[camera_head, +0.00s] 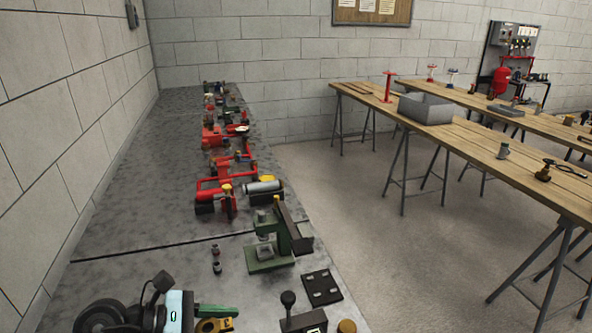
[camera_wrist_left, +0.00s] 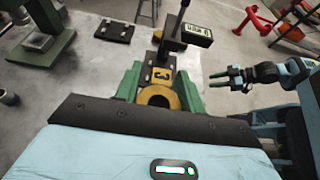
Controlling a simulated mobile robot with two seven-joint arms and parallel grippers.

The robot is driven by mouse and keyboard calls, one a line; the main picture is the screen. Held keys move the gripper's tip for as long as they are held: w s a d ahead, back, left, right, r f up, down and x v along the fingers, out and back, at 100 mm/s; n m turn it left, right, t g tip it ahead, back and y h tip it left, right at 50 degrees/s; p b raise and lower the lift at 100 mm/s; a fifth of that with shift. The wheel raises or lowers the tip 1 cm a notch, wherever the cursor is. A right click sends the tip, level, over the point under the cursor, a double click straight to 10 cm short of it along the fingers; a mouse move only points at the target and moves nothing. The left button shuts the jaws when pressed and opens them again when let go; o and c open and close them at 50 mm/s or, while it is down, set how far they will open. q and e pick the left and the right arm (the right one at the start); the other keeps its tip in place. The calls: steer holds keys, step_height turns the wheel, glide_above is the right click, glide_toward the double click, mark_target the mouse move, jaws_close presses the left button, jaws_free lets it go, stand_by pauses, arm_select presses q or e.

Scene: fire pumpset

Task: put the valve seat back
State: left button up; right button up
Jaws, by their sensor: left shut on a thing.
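My left gripper (camera_head: 220,314) is at the bottom left of the head view, over the grey bench. In the left wrist view its green fingers (camera_wrist_left: 160,80) are shut on a yellow part (camera_wrist_left: 159,97) with a round hole and a dark "3" mark. The yellow part also shows in the head view (camera_head: 212,325); whether it is the valve seat I cannot tell for sure. My right gripper (camera_wrist_left: 222,80) shows at the right of the left wrist view, with its fingers apart and nothing between them. It is outside the head view.
A green press (camera_head: 268,248) stands on the bench (camera_head: 130,200) beyond the left gripper. A black slotted plate (camera_head: 321,287) and a dark lever device (camera_head: 301,319) are to the right. Red pump parts (camera_head: 215,185) line the bench. A wooden table (camera_head: 480,140) bears a grey bin (camera_head: 427,109).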

arm_select(q)
steer(key=w+a+r+n+t+y, duration=0.1)
steer(key=a+r+n+t, duration=0.2)
steer(key=a, duration=0.5)
steer(key=shift+w+r+n+t+y, duration=0.25)
steer(key=shift+w+n+t+y, duration=0.05)
steer(key=shift+w+y, duration=0.1)
steer(key=shift+s+a+f, duration=0.1)
arm_select(e)
steer(key=shift+f, duration=0.1)
